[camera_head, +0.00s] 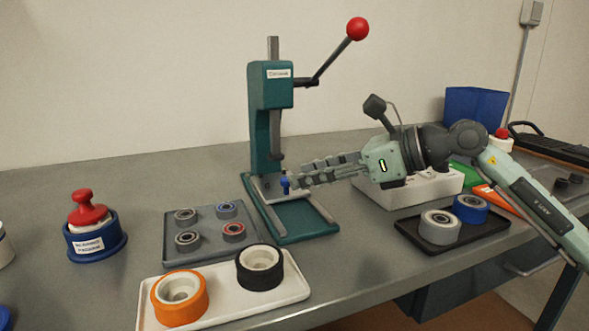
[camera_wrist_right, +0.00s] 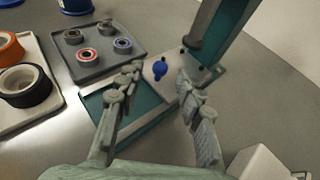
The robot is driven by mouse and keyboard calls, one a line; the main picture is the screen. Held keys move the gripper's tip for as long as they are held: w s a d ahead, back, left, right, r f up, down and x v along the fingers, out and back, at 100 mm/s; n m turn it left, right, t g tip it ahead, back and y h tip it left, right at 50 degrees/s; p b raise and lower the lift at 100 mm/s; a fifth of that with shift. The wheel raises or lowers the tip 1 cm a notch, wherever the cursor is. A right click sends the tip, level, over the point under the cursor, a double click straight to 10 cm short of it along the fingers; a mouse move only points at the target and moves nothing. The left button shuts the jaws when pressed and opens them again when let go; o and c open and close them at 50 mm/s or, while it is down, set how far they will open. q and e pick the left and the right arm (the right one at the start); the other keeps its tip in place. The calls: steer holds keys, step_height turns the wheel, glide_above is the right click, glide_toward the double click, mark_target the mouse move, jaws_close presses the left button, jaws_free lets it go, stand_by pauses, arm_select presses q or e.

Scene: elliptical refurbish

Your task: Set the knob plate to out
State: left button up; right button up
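The green press (camera_head: 270,120) stands at the middle of the table with its red-balled lever (camera_head: 357,29) raised. A grey knob plate (camera_head: 264,188) lies on the press base, with a blue knob (camera_head: 285,186) on it. The plate also shows in the right wrist view (camera_wrist_right: 150,96), with the blue knob (camera_wrist_right: 160,69). My right gripper (camera_head: 299,172) reaches in from the right, close to the knob. In the right wrist view its fingers are apart on either side of the plate, the knob showing between and just beyond the tips. It holds nothing. My left gripper is out of view.
A grey tray (camera_head: 172,220) with several bearings lies left of the press. A white tray (camera_head: 225,309) with orange and black wheels is in front. A black tray (camera_head: 408,232) with two wheels lies right. A blue pot with a red handle (camera_head: 94,243) stands left.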

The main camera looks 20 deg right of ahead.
mark_target(296, 195)
steer(key=shift+x, duration=1.6)
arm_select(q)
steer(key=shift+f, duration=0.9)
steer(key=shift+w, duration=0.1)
arm_select(e)
steer(key=shift+c, duration=0.5)
jaws_close()
